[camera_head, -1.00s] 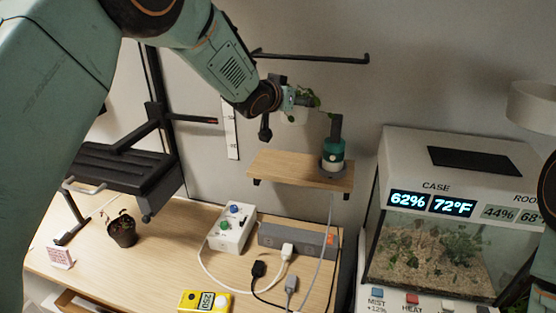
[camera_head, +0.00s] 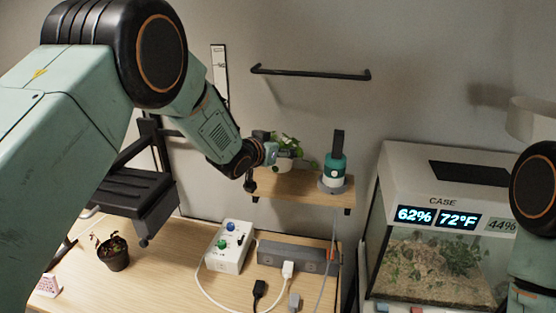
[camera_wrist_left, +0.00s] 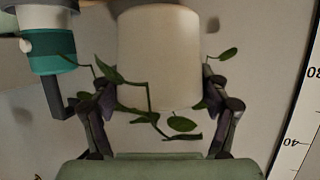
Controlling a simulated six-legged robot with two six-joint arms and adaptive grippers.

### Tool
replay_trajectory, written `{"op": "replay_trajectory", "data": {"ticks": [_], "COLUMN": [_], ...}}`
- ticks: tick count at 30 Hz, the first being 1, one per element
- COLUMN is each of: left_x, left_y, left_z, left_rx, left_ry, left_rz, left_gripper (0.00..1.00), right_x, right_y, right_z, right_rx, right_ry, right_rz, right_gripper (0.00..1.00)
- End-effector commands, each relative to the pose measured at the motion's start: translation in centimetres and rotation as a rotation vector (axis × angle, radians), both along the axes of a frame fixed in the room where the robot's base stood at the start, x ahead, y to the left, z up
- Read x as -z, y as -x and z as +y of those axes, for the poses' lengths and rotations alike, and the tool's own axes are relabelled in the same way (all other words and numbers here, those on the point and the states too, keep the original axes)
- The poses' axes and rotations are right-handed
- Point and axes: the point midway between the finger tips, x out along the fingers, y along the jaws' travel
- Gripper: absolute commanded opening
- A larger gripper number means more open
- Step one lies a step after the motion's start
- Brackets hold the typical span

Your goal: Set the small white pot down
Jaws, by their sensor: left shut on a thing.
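The small white pot (camera_wrist_left: 160,60) is between the two fingers of my left gripper (camera_wrist_left: 160,105), and green leaves hang around its rim in the left wrist view. In the head view my left gripper (camera_head: 281,154) is at the left part of the wooden wall shelf (camera_head: 287,187). The plant's leaves (camera_head: 287,142) show above it, and the pot is mostly hidden behind the gripper. I cannot tell whether the pot's base touches the shelf. My right gripper is out of view.
A teal and white bottle-like device (camera_head: 334,169) stands on the shelf, right of the pot. A black rail (camera_head: 310,73) is above. Below are a control box (camera_head: 229,247), a power strip (camera_head: 297,256) and a dark potted plant (camera_head: 114,254). A terrarium (camera_head: 430,250) stands at right.

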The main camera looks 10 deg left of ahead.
Motion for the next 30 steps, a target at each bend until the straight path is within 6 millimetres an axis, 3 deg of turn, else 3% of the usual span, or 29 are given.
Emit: {"op": "replay_trajectory", "data": {"ticks": [9, 21, 22, 30], "left_x": [3.4, 4.0, 4.2, 4.0], "left_y": [-0.2, -0.2, -0.1, -0.1], "left_z": [0.2, 0.3, 0.3, 0.3], "left_rx": [0.0, -0.001, -0.001, 0.0], "left_ry": [0.001, 0.001, 0.0, 0.0], "left_rz": [-0.004, -0.004, -0.001, -0.001], "left_gripper": [0.31, 0.31, 0.76, 0.98], "right_x": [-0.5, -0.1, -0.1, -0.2], "right_y": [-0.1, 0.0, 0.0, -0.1], "right_z": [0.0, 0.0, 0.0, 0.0], "right_rx": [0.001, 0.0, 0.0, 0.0], "right_ry": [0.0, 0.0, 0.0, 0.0], "right_rz": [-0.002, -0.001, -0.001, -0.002], "right_gripper": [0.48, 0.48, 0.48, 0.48]}}
